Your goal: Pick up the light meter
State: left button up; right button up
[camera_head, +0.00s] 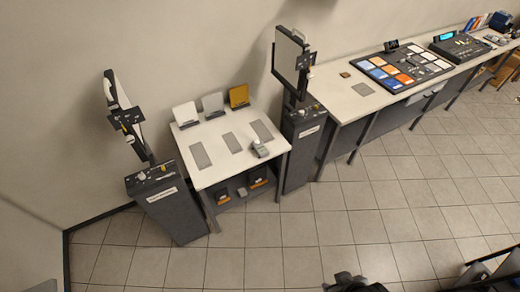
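A small light grey device with a rounded head, which looks like the light meter (260,148), lies on the white-topped table (215,168) near its right front edge. It sits just in front of a grey rectangular pad (262,130). Its fine details are too small to read. I cannot make out either of my grippers in the head view, and nothing is touching the device.
Two more grey pads and three upright panels, white, grey and yellow (239,95), share the table. Dark pedestals with tilted panels flank it, left (165,195) and right (302,140). A long counter (360,88) holds colour tiles (402,66). Tiled floor in front is largely clear.

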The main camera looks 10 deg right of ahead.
dwell(0.3)
pick_arm(q)
jog(key=o, duration=1)
